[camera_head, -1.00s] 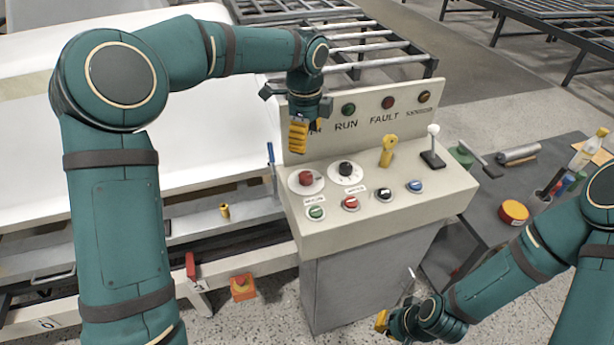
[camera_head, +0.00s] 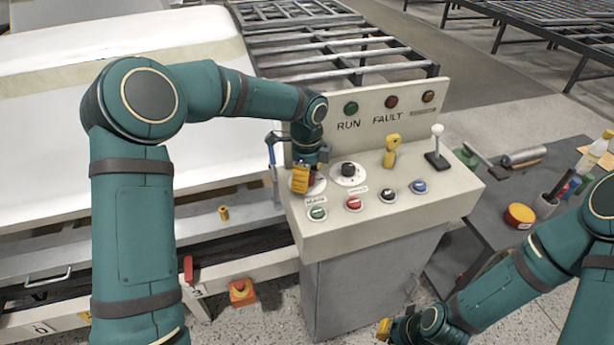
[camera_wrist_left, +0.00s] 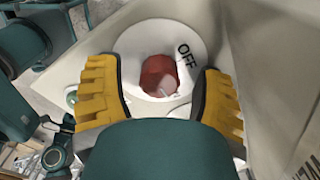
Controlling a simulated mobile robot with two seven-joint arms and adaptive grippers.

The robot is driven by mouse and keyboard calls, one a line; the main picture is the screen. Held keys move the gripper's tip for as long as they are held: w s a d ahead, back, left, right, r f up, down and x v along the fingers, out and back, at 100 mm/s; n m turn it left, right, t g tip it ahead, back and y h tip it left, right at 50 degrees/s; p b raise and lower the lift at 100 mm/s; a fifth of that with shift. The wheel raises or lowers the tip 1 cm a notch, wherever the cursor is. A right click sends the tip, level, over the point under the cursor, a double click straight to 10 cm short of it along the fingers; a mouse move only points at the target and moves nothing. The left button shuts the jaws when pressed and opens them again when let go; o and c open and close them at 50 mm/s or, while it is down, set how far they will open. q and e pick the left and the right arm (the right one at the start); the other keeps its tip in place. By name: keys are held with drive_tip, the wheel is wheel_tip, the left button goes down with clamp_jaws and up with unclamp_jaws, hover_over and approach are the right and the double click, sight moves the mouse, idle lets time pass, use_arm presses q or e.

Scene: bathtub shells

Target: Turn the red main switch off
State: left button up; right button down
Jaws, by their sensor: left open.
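The red main switch (camera_head: 313,179) is a red knob on a white round plate at the left of the control panel's sloped top. In the head view my left gripper (camera_head: 300,180) hides much of it. In the left wrist view the red knob (camera_wrist_left: 159,75) sits on its white plate (camera_wrist_left: 125,45) marked OFF, between the two yellow fingers of my left gripper (camera_wrist_left: 160,100). The fingers are open, one to each side, and do not visibly touch the knob. My right gripper (camera_head: 384,328) is low at the bottom of the head view, away from the panel; its fingers are unclear.
Near the switch are a black knob (camera_head: 348,170), a yellow key-like handle (camera_head: 391,150), a white-topped lever (camera_head: 437,145) and several push buttons. The panel's upright back (camera_head: 330,120) carries indicator lamps. A dark side table (camera_head: 480,210) with items stands right.

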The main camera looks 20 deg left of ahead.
use_arm(q)
clamp_jaws()
drive_tip(key=shift+n, duration=0.4)
drive_tip(key=n+p, duration=0.1)
drive_tip(key=n, duration=0.2)
drive_tip(key=shift+n, duration=0.3)
drive_tip(key=n+p, duration=0.1)
drive_tip(key=n, duration=0.3)
drive_tip(key=shift+s, duration=0.1)
drive_tip(key=n, duration=0.5)
drive_tip(key=shift+p, duration=0.4)
drive_tip(key=shift+f+n+p, duration=0.1)
drive_tip(key=shift+n+p, duration=0.25)
drive_tip(key=shift+n, duration=1.95)
drive_tip(key=shift+s, duration=0.1)
